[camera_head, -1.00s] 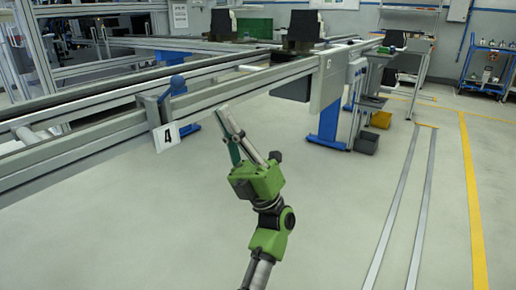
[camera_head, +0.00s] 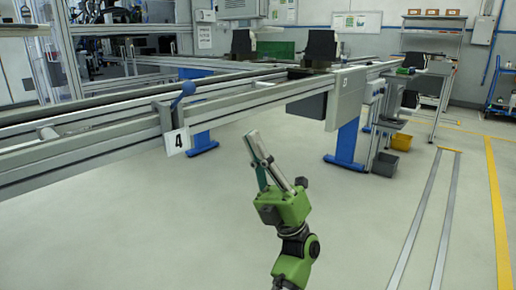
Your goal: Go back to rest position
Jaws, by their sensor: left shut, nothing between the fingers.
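My left gripper (camera_head: 257,148) is green with slim grey fingers. It points up and slightly left in the picture, in the lower middle of the head view. Its fingers are shut with nothing between them. Its fingertips show in front of bare floor, below the conveyor line (camera_head: 90,147) and right of the white number 4 sign (camera_head: 177,141). My right gripper is not in view.
Blue legs (camera_head: 348,142) hold up the line. Dark fixtures (camera_head: 320,48) stand on it at the back. Grey and yellow bins (camera_head: 401,142) sit at the right end. Open floor (camera_head: 190,230) lies around my arm, with a yellow stripe (camera_head: 497,200) at right.

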